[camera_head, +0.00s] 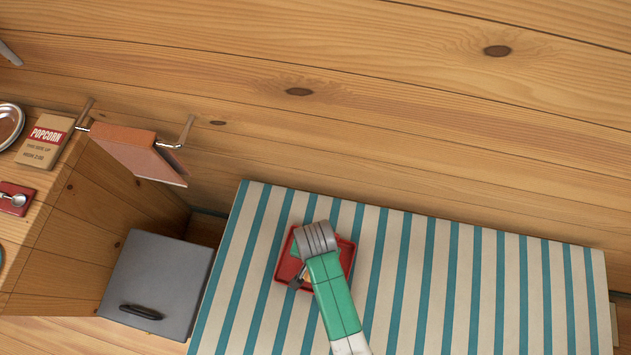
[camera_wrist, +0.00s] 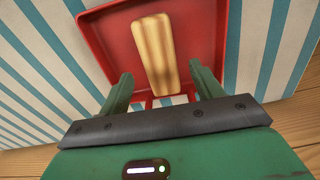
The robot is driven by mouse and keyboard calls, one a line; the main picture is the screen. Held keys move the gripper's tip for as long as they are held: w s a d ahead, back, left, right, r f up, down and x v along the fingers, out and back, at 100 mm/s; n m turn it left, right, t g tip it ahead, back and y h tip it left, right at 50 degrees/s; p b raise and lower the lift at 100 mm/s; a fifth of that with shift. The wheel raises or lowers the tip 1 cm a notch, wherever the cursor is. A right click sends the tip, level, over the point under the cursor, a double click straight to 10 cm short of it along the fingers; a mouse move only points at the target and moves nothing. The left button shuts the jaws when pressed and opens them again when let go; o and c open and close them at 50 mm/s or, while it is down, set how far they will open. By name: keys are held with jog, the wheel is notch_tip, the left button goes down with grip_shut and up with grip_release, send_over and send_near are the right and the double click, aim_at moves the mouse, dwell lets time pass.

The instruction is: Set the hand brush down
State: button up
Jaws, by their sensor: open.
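The hand brush (camera_wrist: 155,52) shows as a pale wooden block with darker stripes. It lies in a red tray (camera_wrist: 107,38), seen in the wrist view. My gripper (camera_wrist: 160,84) is open, with its two green fingers apart at the near end of the brush, one to each side. I cannot tell whether the fingers touch the brush or the tray. In the head view the red tray (camera_head: 285,270) is on a striped cloth surface, and my green and grey arm covers much of it. Only a small tan patch shows there beside my arm; the bristles are not visible.
The teal-and-cream striped surface (camera_head: 440,290) is clear to the right of the tray. At left are a grey box with a dark handle (camera_head: 160,280), a wooden counter with a popcorn packet (camera_head: 45,142), and a hanging reddish-brown board (camera_head: 130,150). A plank wall runs behind.

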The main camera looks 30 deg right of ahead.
notch_tip(320, 180, up, 5)
jog(key=shift+r, duration=0.2)
jog(key=w+a+r+n+t+h, duration=0.15)
jog(key=w+r+t, duration=0.25)
jog(key=w+r, duration=0.6)
jog(key=w+r+n+t, duration=0.2)
jog(key=w+r+t, duration=0.4)
jog(key=r, duration=0.7)
jog(key=w+a+r+n+t, duration=0.1)
jog(key=w+a+r+t, duration=0.15)
jog(key=r, duration=0.65)
jog(key=w+a+r+n+t, duration=0.1)
jog(key=w+r+n+t, duration=0.15)
jog(key=r, duration=0.75)
jog(key=s+a+r+n+t, duration=0.1)
jog(key=s+a+r+t, duration=0.1)
jog(key=r, duration=0.7)
jog(key=s+a+r+n+t+y, duration=0.1)
jog(key=s+r+t, duration=0.3)
jog(key=r, duration=0.5)
jog(key=s+a+r+n+t, duration=0.1)
jog(key=s+a+r+t, duration=0.1)
jog(key=s+r+t, duration=0.2)
jog(key=s+r, duration=0.3)
jog(key=r, duration=0.2)
jog(key=shift+a+r, duration=0.4)
